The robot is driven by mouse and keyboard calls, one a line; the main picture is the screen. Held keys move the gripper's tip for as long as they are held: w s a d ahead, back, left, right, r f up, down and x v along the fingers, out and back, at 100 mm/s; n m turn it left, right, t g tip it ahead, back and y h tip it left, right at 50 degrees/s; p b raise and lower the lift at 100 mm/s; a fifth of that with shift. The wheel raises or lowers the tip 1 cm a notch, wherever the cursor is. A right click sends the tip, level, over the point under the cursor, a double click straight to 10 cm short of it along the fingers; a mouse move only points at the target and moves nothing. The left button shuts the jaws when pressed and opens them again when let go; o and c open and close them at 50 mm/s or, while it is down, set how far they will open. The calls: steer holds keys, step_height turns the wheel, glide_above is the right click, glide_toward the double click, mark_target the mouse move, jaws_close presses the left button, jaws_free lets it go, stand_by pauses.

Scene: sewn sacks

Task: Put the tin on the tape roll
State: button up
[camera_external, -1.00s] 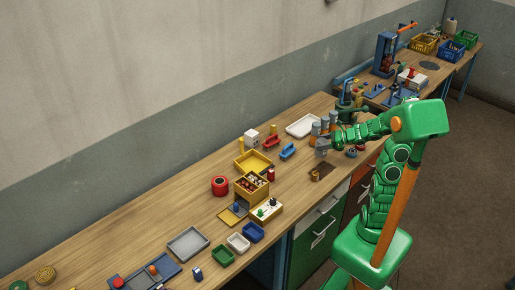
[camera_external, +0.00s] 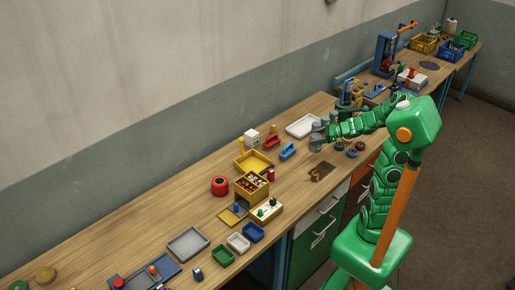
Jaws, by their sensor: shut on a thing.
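My gripper (camera_external: 316,139) is at the end of the green arm, above the far right part of the near bench. It is shut on a small grey thing, taken to be the tin; the jaws hide most of it and its outline is unclear. Small dark, round rolls with coloured centres (camera_external: 351,153) lie on the bench just right of my gripper, apart from it. They look like tape rolls, but I cannot tell which one is meant. A red round thing with a dark top (camera_external: 220,186) stands further left.
A white tray (camera_external: 303,125) lies behind my gripper. Red (camera_external: 271,142) and blue (camera_external: 288,151) small items, a yellow tray (camera_external: 253,162) and a brown block (camera_external: 321,171) are nearby. The bench (camera_external: 150,210) has bare wood along its back left.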

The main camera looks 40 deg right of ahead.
steer(key=w+a+r+n+g+y, duration=0.15)
steer(key=w+a, duration=0.25)
steer(key=a, duration=0.7)
steer(key=w+a+r+n+g+y, duration=0.1)
steer(key=w+a+r+n+g, duration=0.2)
steer(key=a, duration=0.7)
steer(key=a+r+n+y, duration=0.1)
steer(key=a+r, duration=0.2)
steer(key=a, duration=0.8)
steer(key=a+r+n+y, duration=0.1)
steer(key=a+r, duration=0.2)
steer(key=a, duration=0.8)
steer(key=g, duration=0.1)
glide_above(219, 181)
steer(key=shift+f, duration=5.15)
steer(key=shift+d+f, duration=0.15)
steer(key=shift+f, duration=1.35)
steer(key=o, duration=1.3)
steer(key=shift+f, duration=0.1)
steer(key=shift+o, duration=0.2)
